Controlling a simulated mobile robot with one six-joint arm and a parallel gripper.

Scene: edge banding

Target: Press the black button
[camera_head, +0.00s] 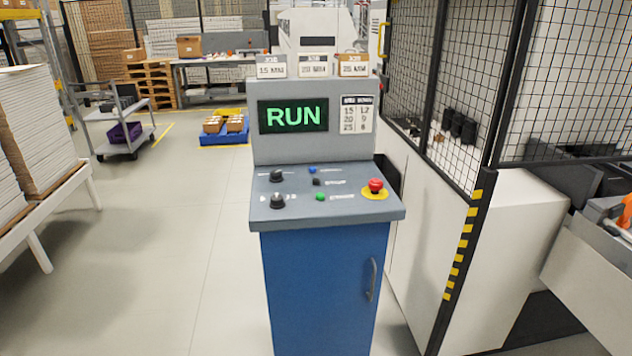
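A grey control console (254,214) on a blue cabinet stands in front of me. On its sloped panel, a small black button (316,182) sits in the middle, between a blue button (312,170) and a green button (320,197). Two larger black knobs, an upper one (277,175) and a lower one (278,199), are at the left of the panel. A red mushroom button (376,186) on a yellow base is at the right. The screen (293,116) reads RUN in green. My gripper is not in view.
A mesh fence (450,80) with a yellow-black striped post (462,250) stands right of the console. White board stacks (35,130) are at the left, and a grey cart (120,110) stands farther back. The floor (170,260) left of the console is clear.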

